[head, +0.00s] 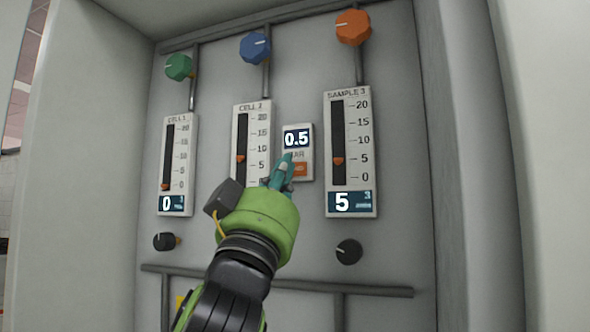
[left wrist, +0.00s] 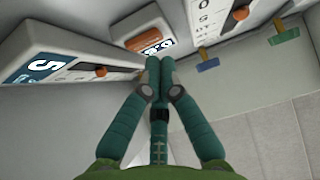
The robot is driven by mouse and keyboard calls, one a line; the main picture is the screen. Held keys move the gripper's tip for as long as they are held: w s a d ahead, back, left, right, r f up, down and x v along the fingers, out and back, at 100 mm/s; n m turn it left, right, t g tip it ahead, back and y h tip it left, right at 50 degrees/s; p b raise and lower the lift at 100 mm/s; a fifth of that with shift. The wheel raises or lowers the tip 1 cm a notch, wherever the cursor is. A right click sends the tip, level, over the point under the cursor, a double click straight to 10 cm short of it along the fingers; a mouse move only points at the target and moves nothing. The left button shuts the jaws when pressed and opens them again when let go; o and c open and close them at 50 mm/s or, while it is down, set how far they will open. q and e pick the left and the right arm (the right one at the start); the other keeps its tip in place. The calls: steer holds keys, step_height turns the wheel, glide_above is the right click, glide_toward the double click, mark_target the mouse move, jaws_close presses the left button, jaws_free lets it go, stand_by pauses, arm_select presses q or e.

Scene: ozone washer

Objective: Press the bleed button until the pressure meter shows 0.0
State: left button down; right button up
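The pressure meter (head: 297,139) is a small white panel with a dark display reading 0.5 BAR. An orange bleed button (head: 301,169) sits just under the display. It also shows in the left wrist view (left wrist: 149,38), ahead of the fingertips. My left gripper (head: 286,162) has its teal fingers up at the left edge of the button, covering part of the panel. In the left wrist view the fingertips (left wrist: 160,65) are together with nothing between them. I cannot tell whether they touch the button. My right gripper is not in view.
Gauges stand on both sides: Cell 1 (head: 178,165) showing 0, Cell 2 (head: 252,125) partly hidden, Sample 3 (head: 349,150) showing 5. Green (head: 179,67), blue (head: 255,47) and orange (head: 353,27) knobs are above. Black knobs (head: 349,251) and pipes (head: 300,285) are below. Cabinet walls enclose the panel.

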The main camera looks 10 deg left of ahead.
arm_select(q)
steer(key=shift+s+a+b, duration=0.25)
steer(key=shift+s+b, duration=0.1)
steer(key=shift+s, duration=0.9)
steer(key=shift+s+a+b, duration=0.25)
steer(key=shift+s+b, duration=0.1)
steer(key=shift+s, duration=0.85)
